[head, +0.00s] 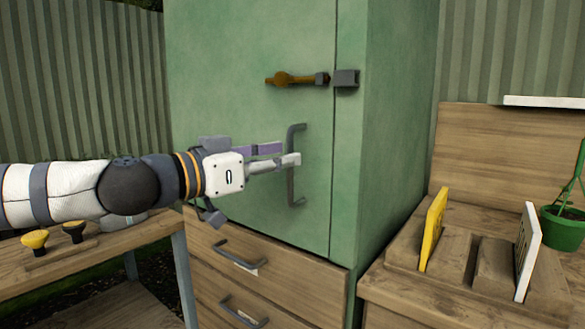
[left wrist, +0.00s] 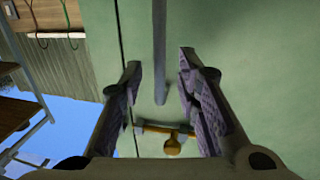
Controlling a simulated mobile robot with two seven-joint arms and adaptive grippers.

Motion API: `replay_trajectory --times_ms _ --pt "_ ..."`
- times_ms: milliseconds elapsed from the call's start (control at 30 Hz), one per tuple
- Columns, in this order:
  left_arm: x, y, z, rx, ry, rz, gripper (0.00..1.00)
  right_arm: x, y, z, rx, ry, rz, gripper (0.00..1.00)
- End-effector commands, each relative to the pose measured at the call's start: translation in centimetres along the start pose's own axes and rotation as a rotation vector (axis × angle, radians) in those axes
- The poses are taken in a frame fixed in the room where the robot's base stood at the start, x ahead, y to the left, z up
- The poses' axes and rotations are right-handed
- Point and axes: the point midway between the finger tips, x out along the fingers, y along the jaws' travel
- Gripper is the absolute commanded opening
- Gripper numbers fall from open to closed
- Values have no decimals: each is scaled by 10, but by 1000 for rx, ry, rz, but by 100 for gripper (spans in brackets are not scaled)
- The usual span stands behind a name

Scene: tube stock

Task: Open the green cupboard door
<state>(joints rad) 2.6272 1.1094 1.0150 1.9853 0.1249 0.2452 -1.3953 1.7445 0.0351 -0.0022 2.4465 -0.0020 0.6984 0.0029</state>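The green cupboard door (head: 235,55) looks shut, with a thin dark seam on its right. Its grey vertical handle (head: 291,185) shows between my finger pads in the left wrist view (left wrist: 159,40). My left gripper (head: 289,153) is open at the handle, one finger on each side; I cannot tell whether either touches it. A brown latch bolt (head: 295,79) lies across the door above the handle, its grey tip near the seam. It also shows in the left wrist view (left wrist: 172,145). A grey catch block (head: 346,78) sits right of the seam. My right gripper is not in view.
Wooden drawers (head: 265,285) with grey handles are below the door. A wooden bench (head: 90,258) with yellow and black knobs is at left. At right, a wooden counter (head: 400,290) holds a yellow panel (head: 434,228), a white panel (head: 527,252) and a green pot (head: 563,230).

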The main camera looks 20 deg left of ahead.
Motion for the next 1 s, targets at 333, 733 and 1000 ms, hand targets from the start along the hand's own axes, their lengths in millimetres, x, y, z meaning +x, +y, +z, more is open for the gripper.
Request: replay_trajectory --times_ms 333,733,1000 --pt "30 1 -4 1 4 0 30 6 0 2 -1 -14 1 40" --pt "29 1 -4 2 4 0 0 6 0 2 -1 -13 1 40" --pt "23 1 -5 1 4 16 0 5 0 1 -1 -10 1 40"
